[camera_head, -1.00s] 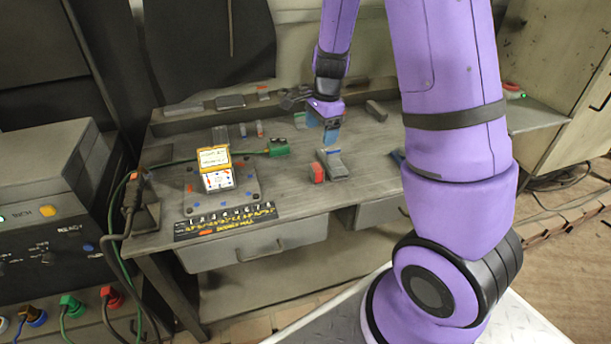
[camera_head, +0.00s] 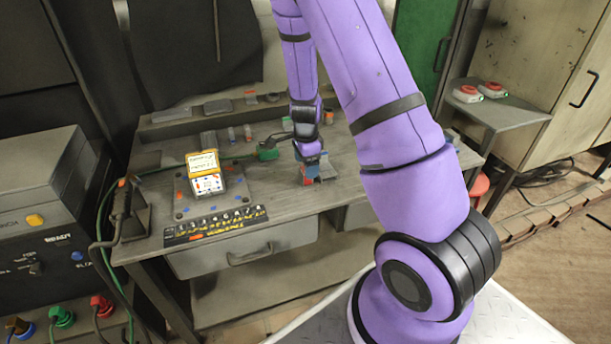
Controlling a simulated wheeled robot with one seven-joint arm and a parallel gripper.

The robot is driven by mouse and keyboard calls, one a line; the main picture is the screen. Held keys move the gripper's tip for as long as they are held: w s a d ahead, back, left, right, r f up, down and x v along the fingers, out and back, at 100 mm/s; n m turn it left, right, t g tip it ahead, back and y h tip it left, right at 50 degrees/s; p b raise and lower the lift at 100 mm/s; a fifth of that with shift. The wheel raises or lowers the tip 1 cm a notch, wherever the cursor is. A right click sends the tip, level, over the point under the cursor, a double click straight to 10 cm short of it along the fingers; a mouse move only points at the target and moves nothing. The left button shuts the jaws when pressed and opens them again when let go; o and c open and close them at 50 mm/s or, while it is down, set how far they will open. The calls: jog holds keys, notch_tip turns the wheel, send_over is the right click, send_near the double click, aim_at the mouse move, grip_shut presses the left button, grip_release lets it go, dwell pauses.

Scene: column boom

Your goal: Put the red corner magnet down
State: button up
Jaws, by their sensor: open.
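The red corner magnet (camera_head: 307,181) is a small red block lying on the grey workbench (camera_head: 275,185), right of the yellow case. Beside it is a grey block (camera_head: 327,175), partly covered by my gripper. My gripper (camera_head: 314,170) points down with bluish fingers right over the red block and the grey block. It is open. The fingers cover part of both blocks, and I cannot tell whether they touch the red one.
An open yellow case (camera_head: 205,172) stands on a dark plate to the left, with a labelled black strip (camera_head: 215,225) along the front edge. A green-ended cable (camera_head: 267,151) crosses the bench. A side shelf (camera_head: 497,112) stands at right.

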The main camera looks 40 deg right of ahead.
jog(key=shift+f, duration=2.2)
jog(key=c, duration=1.3)
jog(key=shift+r, duration=0.1)
